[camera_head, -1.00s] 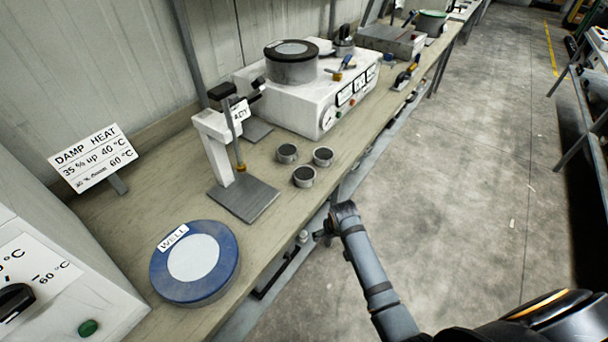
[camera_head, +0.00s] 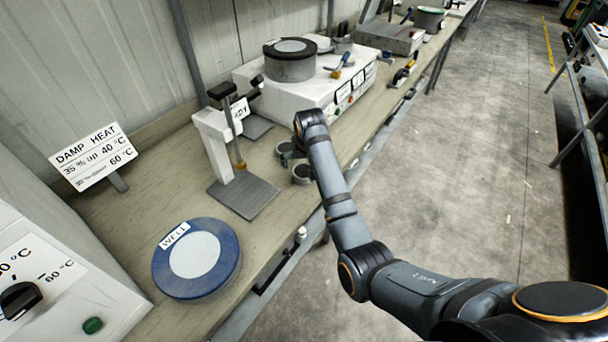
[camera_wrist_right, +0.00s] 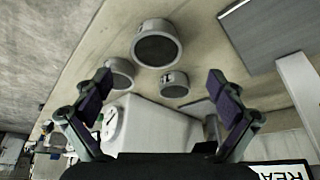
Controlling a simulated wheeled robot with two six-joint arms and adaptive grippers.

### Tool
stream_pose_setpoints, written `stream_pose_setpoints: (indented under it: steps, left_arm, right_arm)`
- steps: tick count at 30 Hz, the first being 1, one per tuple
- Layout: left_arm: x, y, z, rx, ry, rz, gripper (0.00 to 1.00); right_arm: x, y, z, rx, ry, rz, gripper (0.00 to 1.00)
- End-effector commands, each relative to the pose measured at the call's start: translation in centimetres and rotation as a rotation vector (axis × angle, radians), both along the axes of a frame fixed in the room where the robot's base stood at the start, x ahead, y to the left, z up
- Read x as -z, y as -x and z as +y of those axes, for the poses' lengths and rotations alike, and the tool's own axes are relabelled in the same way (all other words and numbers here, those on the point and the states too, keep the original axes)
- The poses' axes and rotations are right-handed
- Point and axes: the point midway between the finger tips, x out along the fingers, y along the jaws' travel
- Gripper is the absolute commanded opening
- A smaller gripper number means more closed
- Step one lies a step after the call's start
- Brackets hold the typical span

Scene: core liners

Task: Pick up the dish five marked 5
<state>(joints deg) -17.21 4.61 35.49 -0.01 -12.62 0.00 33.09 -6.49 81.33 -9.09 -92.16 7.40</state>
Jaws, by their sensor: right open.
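Three small round grey dishes with dark contents show in the right wrist view: a near one (camera_wrist_right: 157,45), one at left (camera_wrist_right: 119,73) and one at right (camera_wrist_right: 174,85). Their marks are too small to read, so I cannot tell which is dish five. In the head view two dishes show, a back one (camera_head: 284,149) and a front one (camera_head: 302,174); my right arm hides the third. My right gripper (camera_wrist_right: 159,78) is open and empty above the dishes, its fingers spread wide. It also shows at the dishes in the head view (camera_head: 292,158). My left gripper is out of view.
A stand with a grey plate (camera_head: 245,198) is left of the dishes. A blue WELL disc (camera_head: 222,272) lies nearer on the bench. A white instrument box (camera_head: 300,92) with a round pot (camera_head: 290,67) stands behind. The bench edge is close on the right.

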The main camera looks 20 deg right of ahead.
Motion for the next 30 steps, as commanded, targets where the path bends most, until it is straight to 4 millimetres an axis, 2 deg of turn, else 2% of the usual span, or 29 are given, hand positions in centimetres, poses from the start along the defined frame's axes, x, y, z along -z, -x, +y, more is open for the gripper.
stream_pose_setpoints:
  steps: [3, 12, 17, 21, 29, 30]
  left_arm:
    - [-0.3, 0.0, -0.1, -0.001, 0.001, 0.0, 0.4]
    - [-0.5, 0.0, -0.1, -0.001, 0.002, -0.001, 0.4]
    - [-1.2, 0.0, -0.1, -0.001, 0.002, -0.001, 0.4]
    - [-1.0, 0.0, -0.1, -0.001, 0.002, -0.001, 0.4]
    - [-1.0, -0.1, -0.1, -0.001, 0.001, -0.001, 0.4]
    - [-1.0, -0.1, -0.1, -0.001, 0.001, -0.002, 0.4]
  right_arm:
    - [1.9, -0.7, -0.2, -0.001, 0.001, 0.004, 0.96]
    - [3.5, -1.5, -0.4, -0.001, 0.001, 0.002, 0.96]
    - [5.7, -2.6, -1.0, 0.001, 0.001, 0.004, 0.96]
    - [7.4, -3.3, -1.0, 0.0, 0.0, 0.001, 0.96]
    - [7.8, -3.4, -1.0, 0.0, 0.0, 0.0, 0.96]
    - [7.8, -3.4, -1.0, 0.0, 0.0, 0.0, 0.9]
